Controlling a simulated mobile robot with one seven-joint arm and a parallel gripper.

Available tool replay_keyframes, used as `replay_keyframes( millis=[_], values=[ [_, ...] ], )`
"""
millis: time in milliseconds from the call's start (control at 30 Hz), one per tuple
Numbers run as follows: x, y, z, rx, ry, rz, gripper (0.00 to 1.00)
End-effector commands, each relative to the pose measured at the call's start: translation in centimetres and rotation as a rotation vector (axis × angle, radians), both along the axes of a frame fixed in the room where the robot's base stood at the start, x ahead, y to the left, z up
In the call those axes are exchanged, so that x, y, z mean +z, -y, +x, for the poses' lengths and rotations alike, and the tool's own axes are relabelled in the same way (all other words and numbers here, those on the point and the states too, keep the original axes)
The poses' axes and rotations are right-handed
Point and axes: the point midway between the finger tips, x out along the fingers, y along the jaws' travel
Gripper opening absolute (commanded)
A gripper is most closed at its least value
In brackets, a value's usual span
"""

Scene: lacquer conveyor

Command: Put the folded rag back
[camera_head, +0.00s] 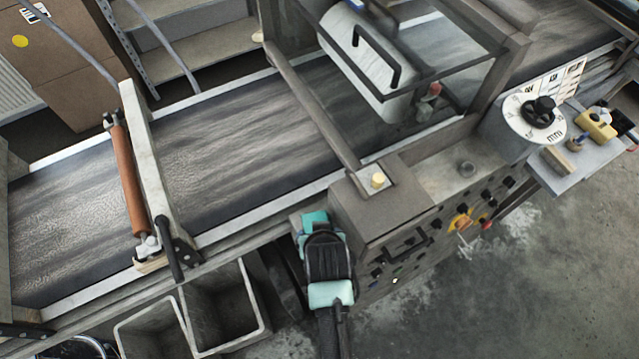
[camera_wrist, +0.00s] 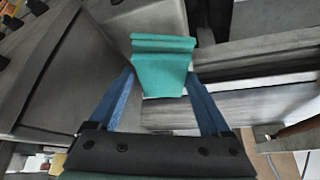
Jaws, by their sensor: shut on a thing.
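The folded rag (camera_wrist: 163,66) is teal and sits between the blue fingers of my gripper (camera_wrist: 161,88) in the wrist view. My gripper is shut on it, and the rag's folded layers stick out beyond the fingertips. In the head view the rag (camera_head: 315,219) shows at the far end of my gripper (camera_head: 308,232), beside the conveyor's near edge and just left of the grey control box. My wrist hides part of it there. I cannot tell whether the rag touches any surface.
The conveyor belt (camera_head: 240,131) runs behind, with an orange-brown roller (camera_head: 128,180) at left. The control box (camera_head: 385,215) is close on the right. Open grey bins (camera_head: 228,312) stand below left. A side shelf (camera_head: 590,165) holds small items far right. The floor at lower right is clear.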

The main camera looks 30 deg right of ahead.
Motion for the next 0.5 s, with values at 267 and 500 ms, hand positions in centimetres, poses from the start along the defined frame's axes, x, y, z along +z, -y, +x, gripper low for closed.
replay_keyframes(
  millis=[267, 500],
  values=[
    [-3.2, 0.0, 0.0, 0.0, -0.001, 0.0, 0.37],
    [-3.3, 0.0, 0.0, 0.0, 0.0, 0.0, 0.37]
  ],
)
